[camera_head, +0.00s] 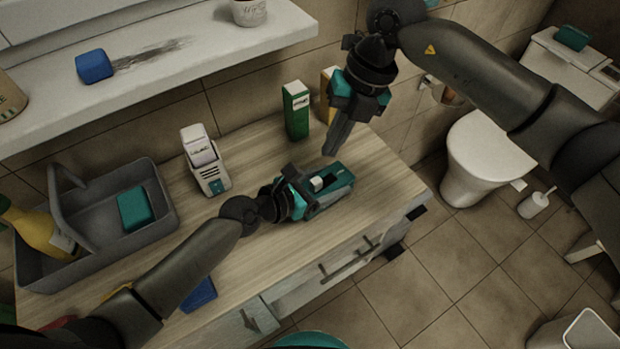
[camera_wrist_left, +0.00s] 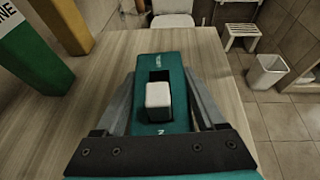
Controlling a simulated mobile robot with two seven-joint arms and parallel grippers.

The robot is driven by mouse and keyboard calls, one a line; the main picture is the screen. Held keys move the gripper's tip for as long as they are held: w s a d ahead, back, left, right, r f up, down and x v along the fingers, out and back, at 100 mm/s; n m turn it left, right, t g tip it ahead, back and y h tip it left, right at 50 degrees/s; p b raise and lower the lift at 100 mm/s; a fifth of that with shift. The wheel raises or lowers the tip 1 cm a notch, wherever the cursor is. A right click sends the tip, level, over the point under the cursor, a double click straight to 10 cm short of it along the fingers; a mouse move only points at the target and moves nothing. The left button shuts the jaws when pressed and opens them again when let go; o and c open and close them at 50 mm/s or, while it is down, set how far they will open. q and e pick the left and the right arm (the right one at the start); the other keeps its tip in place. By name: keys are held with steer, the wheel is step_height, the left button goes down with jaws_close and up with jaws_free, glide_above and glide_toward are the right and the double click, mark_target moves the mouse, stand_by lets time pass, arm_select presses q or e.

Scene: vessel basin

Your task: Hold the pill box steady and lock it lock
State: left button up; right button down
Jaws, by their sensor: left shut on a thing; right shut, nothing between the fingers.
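The teal pill box (camera_head: 341,178) lies on the wooden counter near its right end. My left gripper (camera_head: 318,192) is shut on it from the left. In the left wrist view the pill box (camera_wrist_left: 166,68) lies between the fingers of my left gripper (camera_wrist_left: 160,85), one along each long side. A white lock block (camera_wrist_left: 158,97) sits in a dark slot in its top; the block also shows in the head view (camera_head: 317,182). Dark slot shows beyond the block, on the far side from my wrist. My right gripper (camera_head: 331,151) is shut and empty, pointing down above and behind the box.
A green carton (camera_head: 296,112) and a yellow carton (camera_head: 328,92) stand behind the box by the wall. A white dispenser (camera_head: 205,165) and a grey caddy (camera_head: 98,235) stand to the left. The counter (camera_head: 385,172) right of the box is clear; its edge is near.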

mark_target(310, 182)
steer(key=m, duration=0.3)
steer(key=a+m, duration=0.1)
steer(key=m, duration=0.3)
steer(key=m+g, duration=0.1)
steer(key=m, duration=0.3)
steer(key=shift+a+r+h, duration=0.15)
steer(key=shift+r+h, duration=0.15)
steer(key=x, duration=1)
steer(key=shift+w+d, duration=1.4)
steer(key=shift+d, duration=0.2)
